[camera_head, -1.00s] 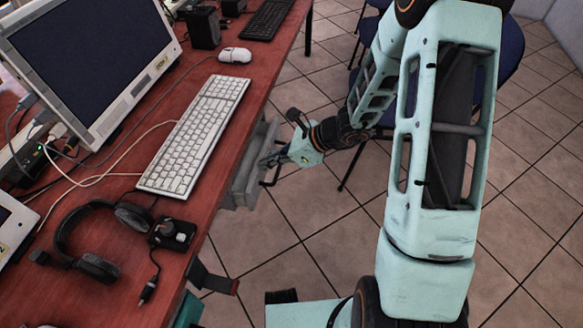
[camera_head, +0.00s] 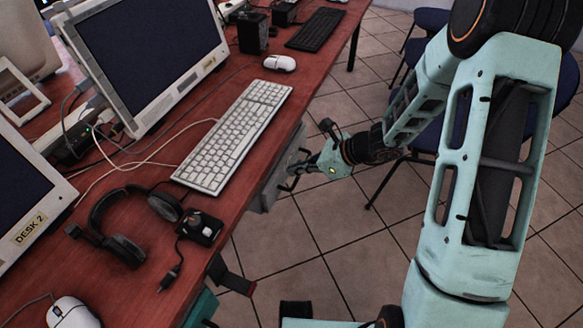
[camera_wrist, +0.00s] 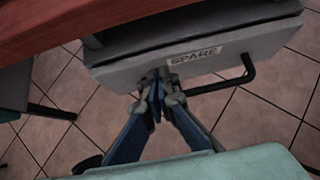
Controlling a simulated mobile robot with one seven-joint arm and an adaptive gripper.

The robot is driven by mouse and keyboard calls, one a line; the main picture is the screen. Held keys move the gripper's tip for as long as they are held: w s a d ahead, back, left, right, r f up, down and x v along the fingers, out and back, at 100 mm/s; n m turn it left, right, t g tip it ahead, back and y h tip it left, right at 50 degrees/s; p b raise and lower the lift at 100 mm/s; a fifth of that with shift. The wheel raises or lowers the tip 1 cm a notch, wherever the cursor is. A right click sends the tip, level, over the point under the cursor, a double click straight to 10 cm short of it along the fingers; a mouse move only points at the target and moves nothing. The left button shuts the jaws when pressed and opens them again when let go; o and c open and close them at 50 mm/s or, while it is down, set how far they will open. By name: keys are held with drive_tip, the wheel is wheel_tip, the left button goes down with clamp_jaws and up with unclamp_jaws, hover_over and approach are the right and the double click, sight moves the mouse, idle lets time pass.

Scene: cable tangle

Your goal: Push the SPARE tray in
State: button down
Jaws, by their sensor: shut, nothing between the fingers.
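The SPARE tray (camera_wrist: 125,72) is a grey tray under the edge of the red desk. Its front carries a white "SPARE" label (camera_wrist: 195,57) and a dark bar handle (camera_wrist: 238,80). In the head view the tray (camera_head: 268,190) sticks out a little past the desk edge. My gripper (camera_wrist: 158,84) is shut and empty. Its fingertips are at the tray front, just below and left of the label and beside the handle's left end. They look in contact, though a tiny gap cannot be ruled out. My gripper also shows in the head view (camera_head: 294,172).
The red desk (camera_head: 225,190) holds a keyboard (camera_head: 233,135), a mouse (camera_head: 279,63), headphones (camera_head: 122,215) and monitors. Blue chairs (camera_head: 430,20) stand behind my arm. The tiled floor beside the desk is open.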

drive_tip(key=p+v, duration=0.2)
drive_tip(key=v, duration=0.9)
drive_tip(key=shift+d+f+p, duration=0.25)
drive_tip(key=shift+d+p, duration=0.15)
drive_tip(key=shift+d, duration=0.1)
drive_tip(key=shift+s, duration=0.15)
